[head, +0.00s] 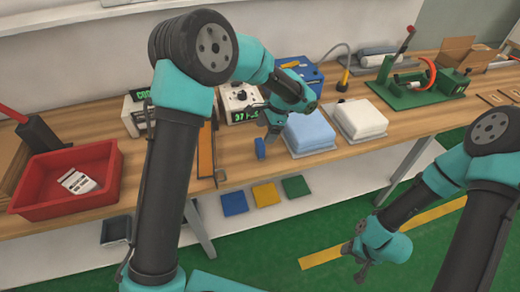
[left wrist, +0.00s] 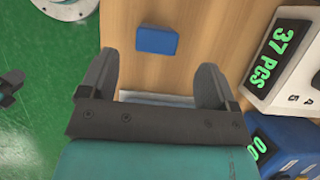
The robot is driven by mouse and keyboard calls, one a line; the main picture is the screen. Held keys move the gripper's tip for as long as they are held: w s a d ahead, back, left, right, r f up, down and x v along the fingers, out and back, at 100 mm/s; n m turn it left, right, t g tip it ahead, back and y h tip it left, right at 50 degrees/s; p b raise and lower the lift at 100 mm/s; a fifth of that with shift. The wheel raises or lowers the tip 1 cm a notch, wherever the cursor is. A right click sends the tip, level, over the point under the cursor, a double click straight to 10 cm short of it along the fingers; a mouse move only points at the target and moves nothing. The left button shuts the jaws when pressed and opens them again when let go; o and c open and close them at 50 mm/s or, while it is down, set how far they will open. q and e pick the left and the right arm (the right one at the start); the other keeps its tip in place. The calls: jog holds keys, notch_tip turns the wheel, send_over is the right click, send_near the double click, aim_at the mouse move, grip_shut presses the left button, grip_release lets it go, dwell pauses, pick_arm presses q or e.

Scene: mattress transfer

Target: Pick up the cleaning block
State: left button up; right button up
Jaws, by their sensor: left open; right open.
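The cleaning block appears to be the small blue block (head: 260,148) standing on the wooden table near its front edge, left of the light-blue mattress-like pad. It also shows in the left wrist view (left wrist: 157,40), on bare wood just beyond the fingertips and roughly centred between them. My left gripper (head: 273,134) is close beside the block on its right in the head view, pointing down. Its two fingers are spread and empty in the left wrist view (left wrist: 156,65). My right gripper (head: 358,260) hangs over the green floor in front of the table, open and away from the block.
A light-blue pad (head: 310,130) and a white pad (head: 361,118) lie on the table to the right. Digital scales (head: 240,103) stand behind. A red bin (head: 68,180) is at the left.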

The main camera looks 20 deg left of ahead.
aim_at(260, 142)
pick_arm(q)
jog(key=shift+x, duration=1.3)
jog(key=shift+x, duration=2.65)
jog(key=shift+s+d, duration=0.1)
jog(key=shift+d, duration=0.05)
jog(key=shift+c, duration=0.2)
jog(key=c, duration=1.1)
jog(key=shift+o, duration=0.2)
jog(key=shift+r, duration=0.1)
